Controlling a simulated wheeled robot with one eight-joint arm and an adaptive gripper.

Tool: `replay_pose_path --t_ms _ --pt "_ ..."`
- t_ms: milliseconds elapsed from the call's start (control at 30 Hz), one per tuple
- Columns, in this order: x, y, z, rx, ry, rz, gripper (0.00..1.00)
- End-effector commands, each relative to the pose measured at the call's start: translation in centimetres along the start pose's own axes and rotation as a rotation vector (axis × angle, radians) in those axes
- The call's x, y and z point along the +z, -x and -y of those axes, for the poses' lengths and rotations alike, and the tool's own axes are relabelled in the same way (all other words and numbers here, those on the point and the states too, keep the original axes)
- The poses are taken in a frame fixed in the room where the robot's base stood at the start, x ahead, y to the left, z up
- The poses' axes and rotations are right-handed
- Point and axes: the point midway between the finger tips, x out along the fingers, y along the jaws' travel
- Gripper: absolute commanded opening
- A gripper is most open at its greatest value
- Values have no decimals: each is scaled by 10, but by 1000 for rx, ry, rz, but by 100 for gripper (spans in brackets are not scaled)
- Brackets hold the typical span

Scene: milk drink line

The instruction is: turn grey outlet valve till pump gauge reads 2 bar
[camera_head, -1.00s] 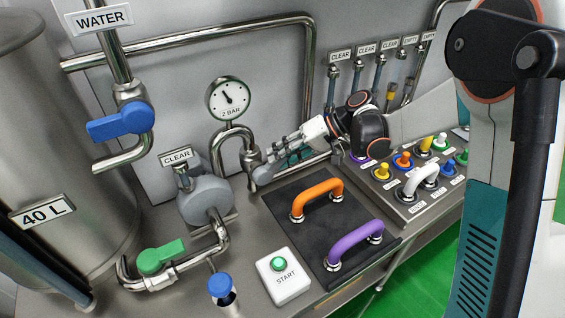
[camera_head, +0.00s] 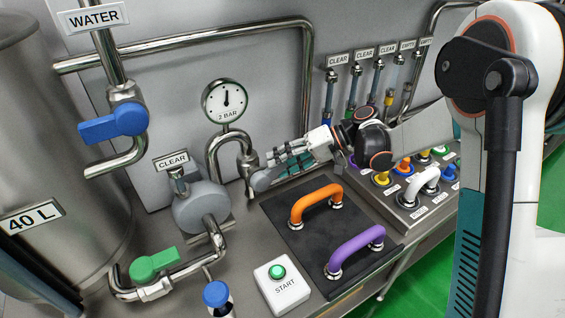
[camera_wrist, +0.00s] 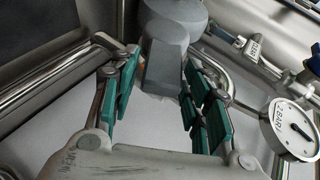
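The grey outlet valve handle (camera_head: 262,179) sits low on the bent steel outlet pipe behind the black mat. In the wrist view the blocky grey handle (camera_wrist: 165,62) shows between my two green-padded fingertips. My gripper (camera_head: 279,158) is beside the handle in the head view, reaching in from the right. Its fingers stand apart; the handle looks close to the right finger, with a gap at the left. I cannot tell whether they touch. The round pump gauge (camera_head: 225,101), marked 2 BAR, has its needle pointing about straight up. It also shows in the wrist view (camera_wrist: 291,129).
Orange (camera_head: 316,201) and purple (camera_head: 355,249) handles stand on the black mat in front. A START button box (camera_head: 283,287), green valve (camera_head: 157,264) and blue water valve (camera_head: 114,123) are to the left. A button panel (camera_head: 408,200) is at right.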

Motion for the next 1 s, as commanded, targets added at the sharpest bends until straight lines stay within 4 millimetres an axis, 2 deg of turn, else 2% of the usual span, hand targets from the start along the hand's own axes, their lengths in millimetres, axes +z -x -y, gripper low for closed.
replay_pose_path --t_ms 333,467,800,1000 --pt "0 1 1 -1 0 -1 52" --pt "-1 11 0 -1 -1 -2 52" --pt "-1 76 0 0 -1 -4 52" --pt "-1 107 0 -1 -1 -1 52"
